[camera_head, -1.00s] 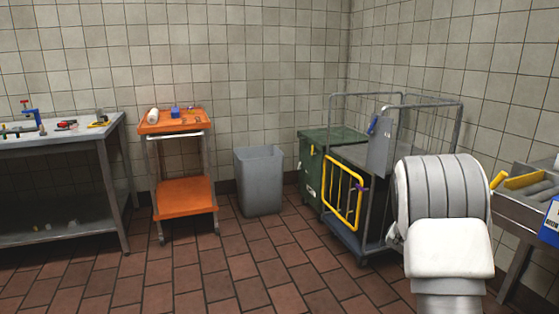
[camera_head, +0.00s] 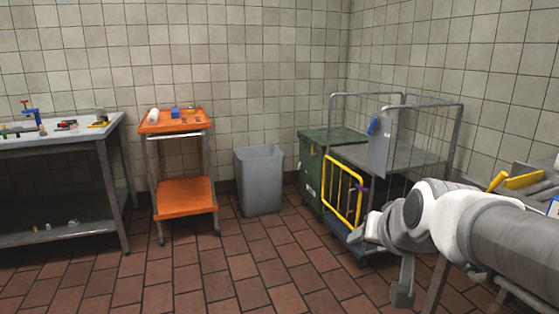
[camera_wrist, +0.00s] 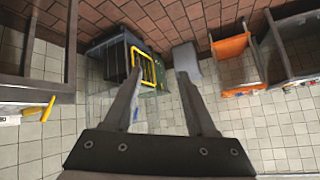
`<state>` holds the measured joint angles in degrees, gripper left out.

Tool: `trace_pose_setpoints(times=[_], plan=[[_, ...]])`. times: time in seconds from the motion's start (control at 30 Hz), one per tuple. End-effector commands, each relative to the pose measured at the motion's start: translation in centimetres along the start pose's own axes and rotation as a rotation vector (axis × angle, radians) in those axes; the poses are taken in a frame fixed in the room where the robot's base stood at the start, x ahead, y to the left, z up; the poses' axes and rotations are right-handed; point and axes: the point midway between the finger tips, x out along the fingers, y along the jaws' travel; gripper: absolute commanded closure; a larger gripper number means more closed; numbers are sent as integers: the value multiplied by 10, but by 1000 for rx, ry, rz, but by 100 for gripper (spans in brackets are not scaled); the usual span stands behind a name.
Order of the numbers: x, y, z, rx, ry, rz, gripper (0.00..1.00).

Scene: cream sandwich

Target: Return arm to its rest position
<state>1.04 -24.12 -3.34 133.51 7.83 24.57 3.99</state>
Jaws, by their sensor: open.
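My gripper shows in the wrist view (camera_wrist: 160,73), with its two dark fingers spread apart and nothing between them. The wrist picture is upside down, with the floor at the top and the tiled wall below. In the head view my white and grey arm reaches in from the right edge, in front of the right-hand counter and close to the roll cage's right side as seen. My fingers cannot be made out clearly in that view.
A roll cage (camera_head: 405,158) with a yellow grille (camera_head: 342,190) stands by a green bin (camera_head: 312,170). A grey bin (camera_head: 259,182), an orange cart (camera_head: 184,192) and a steel table (camera_head: 60,140) stand leftward. Yellow items (camera_head: 524,181) lie right. The middle floor is clear.

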Motion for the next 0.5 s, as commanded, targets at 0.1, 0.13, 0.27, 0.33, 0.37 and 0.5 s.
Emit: trace_pose_setpoints(times=[0.1,0.13,0.27,0.33,0.37,0.5], plan=[[-31,0,48,-95,-105,8,44],[-37,0,59,-115,-131,12,44],[-62,9,105,-200,-235,37,44],[-74,14,128,-240,-285,54,44],[-80,17,138,-257,-306,62,44],[-106,10,112,-258,-316,64,44]])
